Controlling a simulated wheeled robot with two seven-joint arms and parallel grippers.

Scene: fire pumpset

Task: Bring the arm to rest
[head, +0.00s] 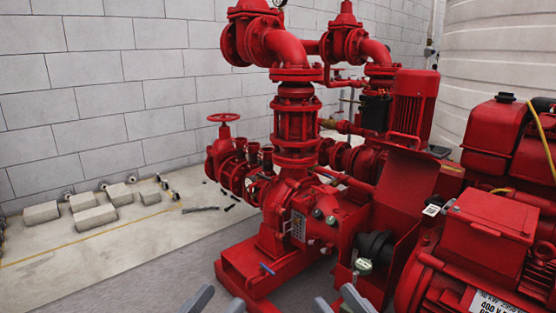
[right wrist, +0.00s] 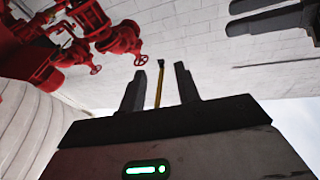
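My left gripper (head: 217,298) shows at the bottom edge of the head view, with its two grey fingertips apart and nothing between them. Its two dark fingers also show at the top right of the right wrist view (right wrist: 268,14). My right gripper (head: 338,300) is at the bottom edge of the head view, right of the left one, in front of the red pump base.
The red pumpset (head: 305,205) with pipes and valves fills the middle. A red motor (head: 470,255) stands close at the right. Grey blocks (head: 93,217) lie on the floor at the left, beside a yellow line (head: 90,242). A pale ribbed tank (head: 495,45) stands behind.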

